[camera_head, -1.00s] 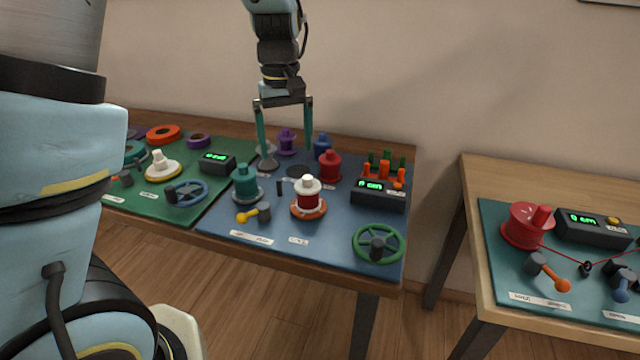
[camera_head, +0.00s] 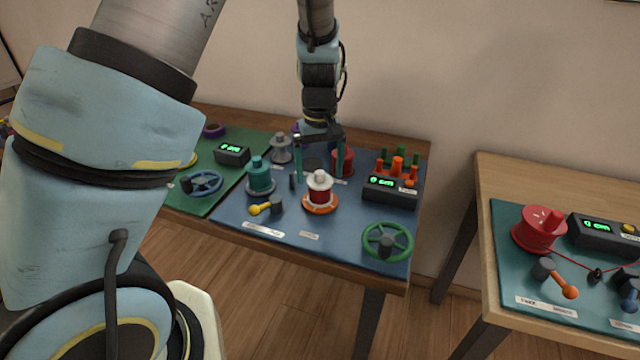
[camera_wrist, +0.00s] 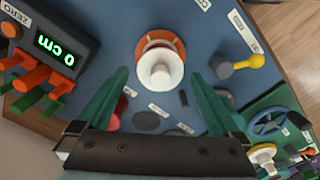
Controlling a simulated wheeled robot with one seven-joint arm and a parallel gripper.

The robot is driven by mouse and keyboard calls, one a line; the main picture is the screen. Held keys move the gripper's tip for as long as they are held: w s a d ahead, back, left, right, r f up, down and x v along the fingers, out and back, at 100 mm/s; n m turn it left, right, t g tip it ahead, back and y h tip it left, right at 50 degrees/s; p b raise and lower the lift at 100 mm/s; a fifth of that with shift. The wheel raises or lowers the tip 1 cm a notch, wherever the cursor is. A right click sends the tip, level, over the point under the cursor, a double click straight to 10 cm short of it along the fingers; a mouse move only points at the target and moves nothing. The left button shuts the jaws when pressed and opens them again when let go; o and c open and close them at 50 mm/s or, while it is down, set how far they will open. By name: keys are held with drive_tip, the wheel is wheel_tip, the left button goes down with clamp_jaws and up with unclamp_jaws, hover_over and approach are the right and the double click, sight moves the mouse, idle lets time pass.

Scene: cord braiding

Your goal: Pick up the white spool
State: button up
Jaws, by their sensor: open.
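A white spool (camera_head: 319,182) with a red wound middle stands upright on an orange base (camera_head: 321,206) on the blue mat. In the wrist view the white spool (camera_wrist: 161,68) shows from above, near the line between my fingertips. My gripper (camera_head: 319,180) is open and empty, pointing down by the spool, its two green fingers apart. In the wrist view the fingers (camera_wrist: 160,78) lie on either side of the spool's near part; I see no contact. How far above it they are is hard to tell.
Close by are a teal spool (camera_head: 260,176), a red spool (camera_head: 343,162), a yellow-handled crank (camera_head: 264,208), a display box (camera_head: 390,190) with orange and green pegs, and a green handwheel (camera_head: 388,241). A second table (camera_head: 470,215) stands right, across a gap.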

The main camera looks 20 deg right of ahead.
drive_tip(key=shift+f, duration=0.7)
drive_tip(key=shift+c, duration=0.4)
drive_tip(key=c, duration=1.1)
drive_tip(key=shift+r, duration=0.1)
